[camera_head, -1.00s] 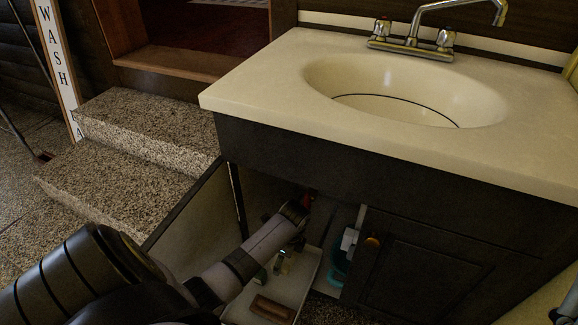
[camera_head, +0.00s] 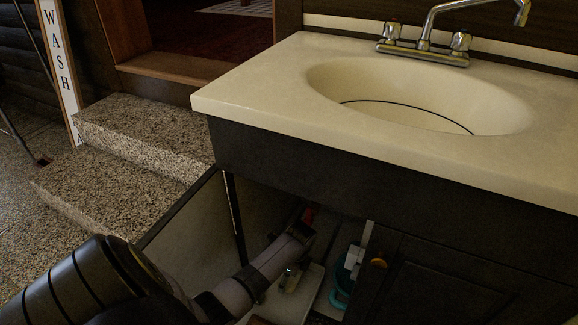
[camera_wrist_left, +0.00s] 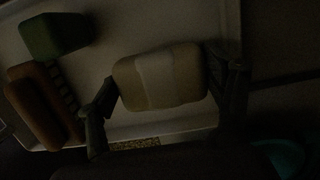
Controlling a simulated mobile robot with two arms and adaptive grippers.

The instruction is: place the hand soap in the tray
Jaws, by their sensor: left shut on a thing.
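The hand soap, a tan bar with a paler band (camera_wrist_left: 160,77), is between the two fingers of my left gripper (camera_wrist_left: 163,80) in the left wrist view. The gripper is shut on it. The pale tray (camera_wrist_left: 125,28) shows behind and below the soap; I cannot tell whether the soap touches it. In the head view my left arm reaches into the open cabinet under the sink, and the tray (camera_head: 309,292) lies beside it. The gripper tips and the soap are too dark to make out there. My right gripper is not in view.
A green block (camera_wrist_left: 54,36) and a brown brush (camera_wrist_left: 43,103) lie in the tray. A teal item (camera_head: 338,298) stands right of the tray. The cabinet's right door (camera_head: 440,285) is closed. The sink counter (camera_head: 240,85) overhangs the opening.

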